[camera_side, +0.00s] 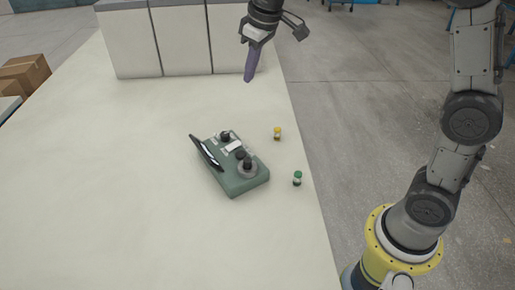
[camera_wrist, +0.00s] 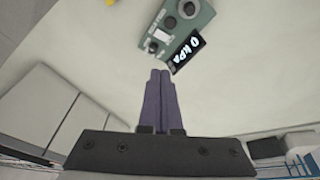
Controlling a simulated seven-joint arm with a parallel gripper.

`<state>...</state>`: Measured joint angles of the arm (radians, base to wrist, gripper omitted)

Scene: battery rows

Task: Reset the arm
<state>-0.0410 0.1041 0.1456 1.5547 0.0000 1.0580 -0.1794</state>
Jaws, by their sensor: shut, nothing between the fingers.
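My gripper (camera_side: 248,80) is shut and empty, hanging above the far right part of the table, in front of the white panels. In the wrist view its two purple fingers (camera_wrist: 161,72) are pressed together. A green device (camera_side: 238,180) with black knobs and a tilted black display stands on the middle of the table, well apart from my gripper. It also shows at the top of the wrist view (camera_wrist: 196,14), where its display reads "0 kPa". A yellow-topped battery-like piece (camera_side: 277,134) and a green-topped one (camera_side: 298,178) stand upright to the right of the device.
White panels (camera_side: 180,42) stand along the table's far edge, close behind my gripper. The white table (camera_side: 90,180) is clear to the left of the device. Its right edge drops to a grey floor (camera_side: 350,120). Cardboard boxes (camera_side: 25,75) lie beyond the left edge.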

